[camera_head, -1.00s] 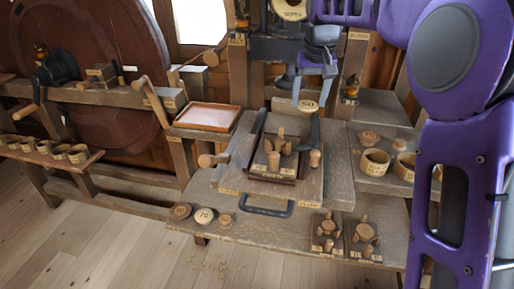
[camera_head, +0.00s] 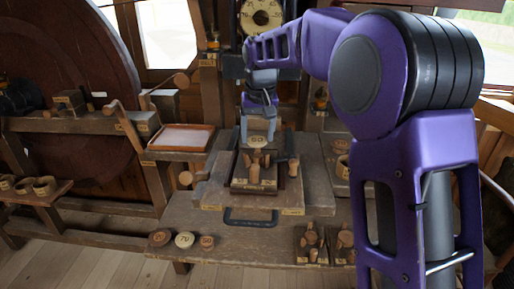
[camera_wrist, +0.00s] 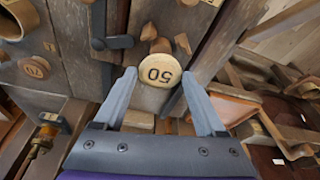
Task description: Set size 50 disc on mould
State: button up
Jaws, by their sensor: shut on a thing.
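The size 50 disc (camera_head: 258,141) is a pale round wooden disc marked "50". My gripper (camera_head: 258,128) is shut on it and holds it flat above the back of the mould. In the wrist view the disc (camera_wrist: 160,71) sits between the two grey fingertips, its number upside down. The mould (camera_head: 240,183) is a dark, low block with several upright wooden pegs, on the raised bench block. The disc hides part of its back, and I cannot tell the exact gap between them.
A disc marked "70" (camera_head: 184,240) lies on the lower bench between two other round pieces. A wooden tray (camera_head: 181,137) stands left of the mould. Small pegged blocks (camera_head: 311,244) sit at the front right. Wooden handles stick up beside the mould.

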aim_at(258, 142)
jog(key=shift+f+b, duration=0.3)
jog(key=shift+f, duration=1.4)
jog(key=shift+f, duration=0.3)
jog(key=o, duration=1.2)
jog(key=shift+o, duration=0.2)
jog(key=p+v, duration=0.2)
jog(key=v, duration=1)
jog(key=shift+r, duration=0.35)
